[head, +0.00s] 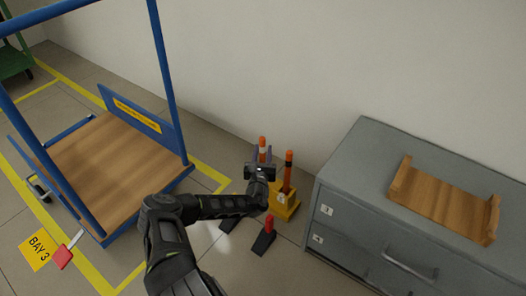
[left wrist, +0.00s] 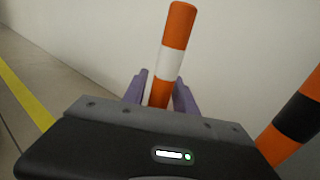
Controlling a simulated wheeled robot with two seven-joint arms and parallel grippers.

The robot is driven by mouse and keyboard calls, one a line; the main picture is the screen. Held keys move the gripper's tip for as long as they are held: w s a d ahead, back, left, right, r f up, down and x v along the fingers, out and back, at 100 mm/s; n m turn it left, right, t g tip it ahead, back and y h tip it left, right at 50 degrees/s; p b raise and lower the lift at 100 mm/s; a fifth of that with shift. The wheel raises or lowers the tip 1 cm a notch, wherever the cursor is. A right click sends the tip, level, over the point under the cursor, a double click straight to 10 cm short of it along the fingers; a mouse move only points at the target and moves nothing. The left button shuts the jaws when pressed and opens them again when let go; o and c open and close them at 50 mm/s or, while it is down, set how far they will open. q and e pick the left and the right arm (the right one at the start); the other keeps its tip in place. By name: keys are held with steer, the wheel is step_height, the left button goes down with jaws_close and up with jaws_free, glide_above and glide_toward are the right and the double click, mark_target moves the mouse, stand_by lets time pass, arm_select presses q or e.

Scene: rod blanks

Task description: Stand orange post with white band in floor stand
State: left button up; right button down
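The orange post with a white band (head: 262,146) shows between the fingers of my left gripper (head: 262,157) in the head view. In the left wrist view the post (left wrist: 174,50) rises between the two purple fingers (left wrist: 161,85), leaning slightly right in the picture. The fingers are close to its sides; whether they press on it is unclear. My gripper hides its lower end, so I cannot tell what it rests on. The yellow floor stand (head: 284,208) is just right of the gripper. An orange post with a black band (head: 288,172) stands in it. My right gripper is out of view.
A grey drawer cabinet (head: 335,165) with a wooden tray (head: 440,200) on top is at the right. A blue cart (head: 145,118) with a wooden deck is at the left. A dark wedge with a red top (head: 264,240) lies before the stand. The wall is close behind.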

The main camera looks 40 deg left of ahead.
arm_select(q)
steer(key=shift+o, duration=0.7)
steer(key=shift+r, duration=0.15)
steer(key=shift+s+d+r+p, duration=0.1)
steer(key=shift+s+r+p, duration=0.1)
steer(key=shift+s+p, duration=0.1)
steer(key=p+v, duration=0.6)
steer(key=v, duration=0.5)
steer(key=shift+d+f, duration=0.2)
steer(key=shift+s+r, duration=0.1)
steer(key=shift+s, duration=0.05)
